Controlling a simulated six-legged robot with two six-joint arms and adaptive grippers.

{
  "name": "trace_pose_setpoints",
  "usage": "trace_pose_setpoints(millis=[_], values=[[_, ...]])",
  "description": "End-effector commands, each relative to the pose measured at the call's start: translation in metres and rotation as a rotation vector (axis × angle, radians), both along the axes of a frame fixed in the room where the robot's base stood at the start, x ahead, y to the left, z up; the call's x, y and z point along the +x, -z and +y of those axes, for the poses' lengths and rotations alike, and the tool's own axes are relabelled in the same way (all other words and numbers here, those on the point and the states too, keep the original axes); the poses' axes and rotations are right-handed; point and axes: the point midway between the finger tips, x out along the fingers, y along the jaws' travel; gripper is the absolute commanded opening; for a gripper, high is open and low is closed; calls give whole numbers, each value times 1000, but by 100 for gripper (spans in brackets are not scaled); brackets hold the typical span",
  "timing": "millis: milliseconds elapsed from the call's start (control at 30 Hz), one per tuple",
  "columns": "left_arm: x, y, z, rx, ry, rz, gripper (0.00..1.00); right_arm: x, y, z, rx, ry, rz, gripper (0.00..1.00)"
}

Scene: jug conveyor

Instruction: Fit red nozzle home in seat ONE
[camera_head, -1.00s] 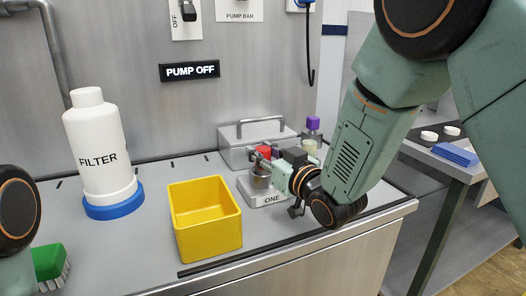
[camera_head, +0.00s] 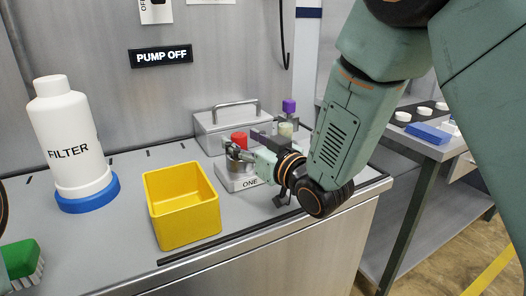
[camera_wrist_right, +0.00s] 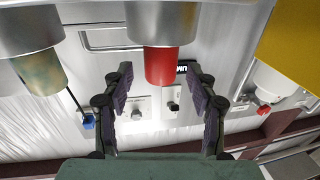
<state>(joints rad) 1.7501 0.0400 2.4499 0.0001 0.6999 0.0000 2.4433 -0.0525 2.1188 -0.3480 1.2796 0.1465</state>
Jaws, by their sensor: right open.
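The red nozzle (camera_head: 240,139) sits upright on the grey metal cylinder of seat ONE (camera_head: 239,182), whose label faces front. Whether it is fully seated I cannot tell. My right gripper (camera_head: 236,152) is beside it, partly covering the cylinder. The right wrist view looks upside down: the red nozzle (camera_wrist_right: 161,66) hangs below its metal cylinder (camera_wrist_right: 161,22), between the open fingertips of the right gripper (camera_wrist_right: 161,78) and with a gap on both sides.
A yellow bin (camera_head: 186,232) stands left of seat ONE. A white FILTER bottle (camera_head: 70,135) on a blue base and a green brush (camera_head: 19,258) are farther left.

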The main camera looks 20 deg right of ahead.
Motion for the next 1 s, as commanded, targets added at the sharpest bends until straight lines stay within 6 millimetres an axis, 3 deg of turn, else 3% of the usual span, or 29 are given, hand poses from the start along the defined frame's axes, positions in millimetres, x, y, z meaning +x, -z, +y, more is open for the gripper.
trace_pose_setpoints(millis=[400,700,1000], values=[[0,0,0,0,0,0,40,-71,0,-29,6,4,2,58],[0,0,0,0,0,0,40,-90,0,-34,2,0,0,58],[0,0,0,0,0,0,40,-91,0,-34,0,0,0,58]])
